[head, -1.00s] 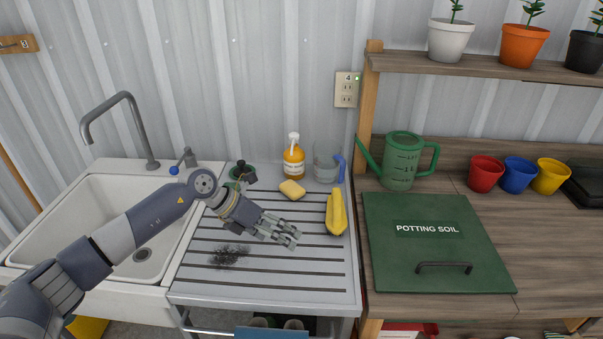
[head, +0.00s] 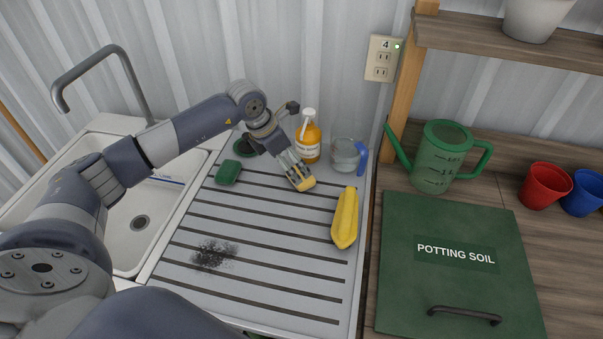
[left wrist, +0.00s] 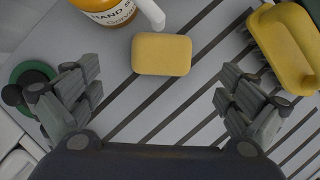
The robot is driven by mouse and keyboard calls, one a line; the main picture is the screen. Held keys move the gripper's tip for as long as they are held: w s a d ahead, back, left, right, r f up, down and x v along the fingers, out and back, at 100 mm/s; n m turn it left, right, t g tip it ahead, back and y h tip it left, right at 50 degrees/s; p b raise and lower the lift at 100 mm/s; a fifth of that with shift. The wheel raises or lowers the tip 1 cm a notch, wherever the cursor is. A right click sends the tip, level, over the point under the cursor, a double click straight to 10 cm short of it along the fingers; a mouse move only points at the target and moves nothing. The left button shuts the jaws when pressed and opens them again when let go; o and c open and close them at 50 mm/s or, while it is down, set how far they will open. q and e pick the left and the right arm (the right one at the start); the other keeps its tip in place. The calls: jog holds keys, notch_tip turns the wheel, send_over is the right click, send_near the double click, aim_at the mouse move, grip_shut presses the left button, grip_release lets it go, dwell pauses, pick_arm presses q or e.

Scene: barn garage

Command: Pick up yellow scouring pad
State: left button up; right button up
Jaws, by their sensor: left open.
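The yellow scouring pad (head: 307,184) lies on the grooved metal drainboard (head: 262,230), partly hidden by my left gripper in the head view. The pad (left wrist: 161,54) shows whole in the left wrist view, as a rounded yellow block beyond and between the spread fingers. My left gripper (head: 298,178) is over the pad, its fingers pointing down towards it. In the left wrist view the gripper (left wrist: 160,92) is open, with nothing held between its fingers. I cannot tell the exact gap in height. My right gripper is not in view.
An amber soap bottle (head: 308,140) stands just behind the pad. A green pad (head: 228,172) lies left. The front drainboard is clear except for a dark smudge (head: 213,254).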

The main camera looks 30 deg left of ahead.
aim_at(300, 173)
pick_arm(q)
jog(key=shift+w+d+f, duration=0.1)
jog(key=shift+f, duration=0.2)
jog(key=p+x, duration=0.1)
jog(key=x, duration=0.1)
jog(key=p+x, duration=0.1)
jog(key=x, duration=0.1)
jog(key=shift+w+d, duration=0.25)
jog(key=shift+d, duration=0.05)
jog(key=shift+w+d+f, duration=0.1)
jog(key=shift+f, duration=0.45)
jog(key=c, duration=0.9)
jog(key=shift+c, duration=0.6)
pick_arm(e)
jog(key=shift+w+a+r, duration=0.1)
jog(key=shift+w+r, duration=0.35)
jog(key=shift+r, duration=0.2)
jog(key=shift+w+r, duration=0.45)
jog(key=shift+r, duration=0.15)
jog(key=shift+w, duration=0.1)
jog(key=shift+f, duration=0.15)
